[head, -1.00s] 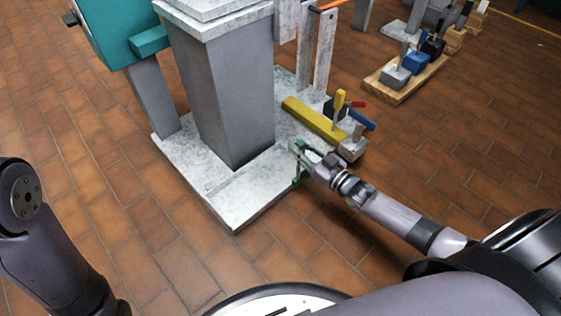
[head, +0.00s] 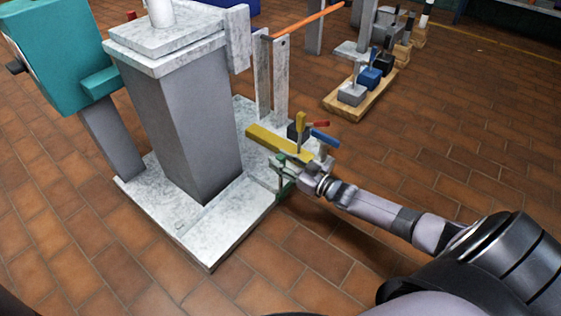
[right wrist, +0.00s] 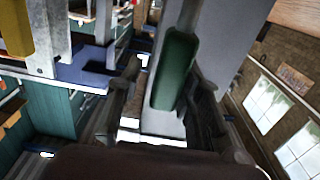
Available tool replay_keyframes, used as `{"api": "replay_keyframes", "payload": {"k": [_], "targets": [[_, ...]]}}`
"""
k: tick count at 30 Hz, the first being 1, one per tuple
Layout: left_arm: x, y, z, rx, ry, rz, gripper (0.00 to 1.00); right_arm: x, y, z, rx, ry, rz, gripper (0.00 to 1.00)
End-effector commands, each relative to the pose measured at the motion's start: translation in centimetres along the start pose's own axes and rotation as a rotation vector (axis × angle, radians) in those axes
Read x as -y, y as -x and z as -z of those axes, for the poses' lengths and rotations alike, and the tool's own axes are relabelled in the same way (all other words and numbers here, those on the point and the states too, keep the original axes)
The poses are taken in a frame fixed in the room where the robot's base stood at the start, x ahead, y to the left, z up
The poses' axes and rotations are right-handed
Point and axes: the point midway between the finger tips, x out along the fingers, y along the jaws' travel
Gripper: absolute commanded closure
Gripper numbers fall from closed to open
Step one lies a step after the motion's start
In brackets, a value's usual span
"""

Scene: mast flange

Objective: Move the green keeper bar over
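The green keeper bar (head: 285,188) is at the near right edge of the pale base plate (head: 235,225), small and partly hidden by my gripper in the head view. In the right wrist view a dark green grip (right wrist: 175,70) stands between the two fingers. My right gripper (head: 290,172) is around this green part. The fingers (right wrist: 160,95) look spread, with a gap beside the green on the left, so it looks open. Contact on the right side is unclear. My left gripper is not in view.
A yellow bar (head: 265,140) lies on the plate behind my gripper, with yellow (head: 300,122), red (head: 320,123) and blue (head: 326,138) handles close by. A grey column (head: 185,130) and a teal box (head: 60,60) stand left.

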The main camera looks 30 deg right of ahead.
Motion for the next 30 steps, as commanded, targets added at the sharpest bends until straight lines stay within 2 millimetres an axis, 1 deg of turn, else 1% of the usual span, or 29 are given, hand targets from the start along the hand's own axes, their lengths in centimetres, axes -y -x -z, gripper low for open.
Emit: {"api": "replay_keyframes", "payload": {"k": [1,4,12,16,20,30], "targets": [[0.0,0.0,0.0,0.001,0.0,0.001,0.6,-0.1,0.1,-0.1,0.002,0.001,-0.001,0.64],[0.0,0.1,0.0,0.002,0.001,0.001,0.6,0.0,0.0,-0.1,0.001,0.001,0.0,0.58],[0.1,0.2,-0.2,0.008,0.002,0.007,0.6,0.2,0.1,-0.1,0.0,0.0,0.004,0.58],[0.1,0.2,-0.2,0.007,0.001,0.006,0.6,0.2,0.7,-0.2,0.002,-0.001,0.004,0.58],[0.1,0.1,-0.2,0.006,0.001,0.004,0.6,0.2,2.5,-0.2,0.004,0.0,0.004,0.58],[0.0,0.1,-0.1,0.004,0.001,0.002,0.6,0.1,8.9,-0.2,0.004,0.0,0.003,0.58]]}}
